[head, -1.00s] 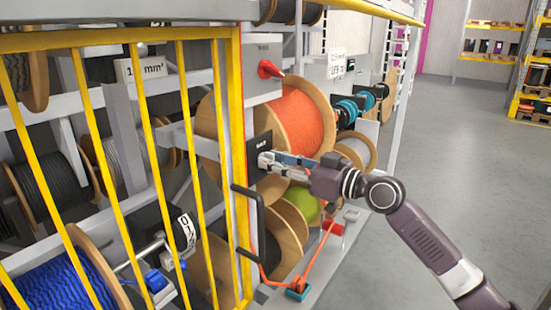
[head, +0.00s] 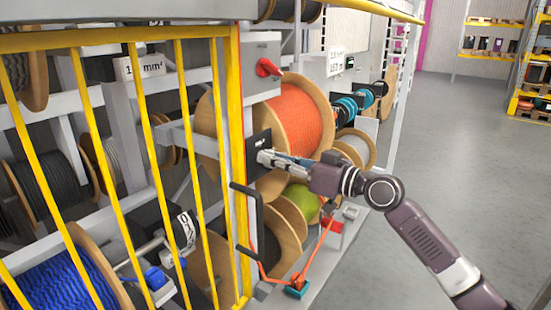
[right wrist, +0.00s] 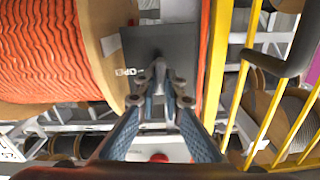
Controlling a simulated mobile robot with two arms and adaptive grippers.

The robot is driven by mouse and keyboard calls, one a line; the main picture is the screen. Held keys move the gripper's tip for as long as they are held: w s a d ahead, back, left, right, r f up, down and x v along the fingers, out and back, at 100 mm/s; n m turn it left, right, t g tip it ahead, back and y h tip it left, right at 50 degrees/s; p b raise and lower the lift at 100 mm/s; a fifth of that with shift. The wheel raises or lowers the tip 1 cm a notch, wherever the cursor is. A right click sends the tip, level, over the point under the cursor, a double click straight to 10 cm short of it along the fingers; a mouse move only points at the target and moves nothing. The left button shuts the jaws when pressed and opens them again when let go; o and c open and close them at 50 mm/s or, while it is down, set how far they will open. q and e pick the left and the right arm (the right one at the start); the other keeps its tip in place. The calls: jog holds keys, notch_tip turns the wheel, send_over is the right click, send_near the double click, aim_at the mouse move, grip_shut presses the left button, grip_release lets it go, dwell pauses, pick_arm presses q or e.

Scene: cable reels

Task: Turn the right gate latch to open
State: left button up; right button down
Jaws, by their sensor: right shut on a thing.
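A dark latch plate (head: 259,140) is fixed on the grey post beside the yellow gate (head: 237,110), at the middle of the head view. The same plate (right wrist: 140,42) fills the middle of the right wrist view, with white lettering at its left edge. My right gripper (head: 264,157) reaches in from the right and meets the front of the plate. In the right wrist view its fingertips (right wrist: 160,80) are shut on the latch at the plate. The latch is mostly hidden by the fingers, so its exact angle is unclear. My left gripper is not in view.
A large orange cable reel (head: 300,115) stands right behind the plate. A red rotary knob (head: 268,67) sits on a grey box above. A black gate handle (head: 248,215) sticks out below. The grey floor (head: 430,150) at the right is clear.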

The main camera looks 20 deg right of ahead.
jog(key=shift+w+d+f+m+p, duration=0.1)
jog(key=shift+m+p, duration=2.15)
jog(key=shift+m, duration=1.85)
jog(key=shift+f+m+p, duration=0.1)
jog(key=shift+m+p, duration=2.1)
jog(key=shift+m, duration=1.9)
jog(key=c, duration=2)
grip_release()
jog(key=shift+c, duration=0.2)
